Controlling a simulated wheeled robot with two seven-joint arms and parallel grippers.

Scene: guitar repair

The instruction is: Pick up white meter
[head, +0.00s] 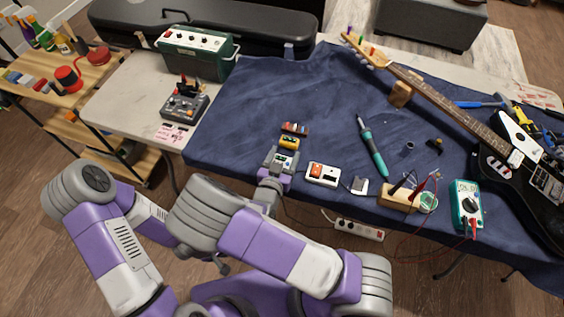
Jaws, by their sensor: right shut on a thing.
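My right gripper (281,159) is at the front edge of the blue-covered table, shut on a small pale item with a dark, greenish face, which looks like the white meter (283,161). The fingers hide its sides. I cannot tell whether it still touches the cloth. A yellow box (289,143) sits just beyond the fingertips. My left arm shows at the left, but its gripper is not in view.
Right of the gripper lie a white box with an orange part (323,174), a soldering iron (373,148), a wooden block (398,197) and a teal multimeter (468,204). A guitar (450,106) lies at right. The cloth's (260,90) back middle is clear.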

